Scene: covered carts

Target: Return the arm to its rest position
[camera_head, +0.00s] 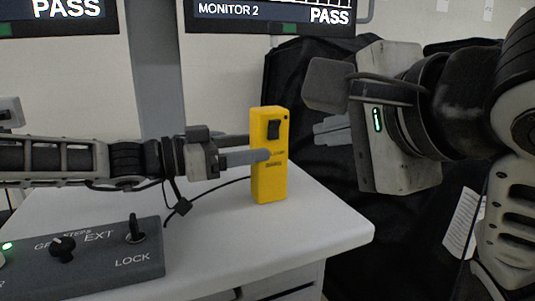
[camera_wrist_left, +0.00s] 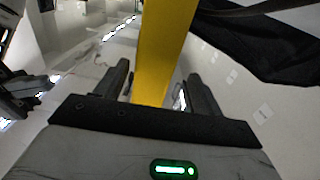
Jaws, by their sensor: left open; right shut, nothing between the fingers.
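My left gripper (camera_head: 250,149) reaches in from the left at the yellow device (camera_head: 269,185). The device is a tall upright box with a black switch, and it appears to stand on the white table top. One finger lies across its near face; the other is partly hidden behind it. In the left wrist view the yellow device (camera_wrist_left: 160,45) rises between the two spread fingers (camera_wrist_left: 155,88), with gaps visible on both sides. My right gripper (camera_head: 332,130) is at the right, raised, shut and empty, apart from the device.
The white table (camera_head: 310,229) has bare room to the right of the device. A grey control box (camera_head: 100,262) with knobs sits at the front left, and a black cable (camera_head: 215,188) crosses the top. Monitors (camera_head: 270,12) hang behind. A black-covered cart (camera_head: 345,215) stands at the right.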

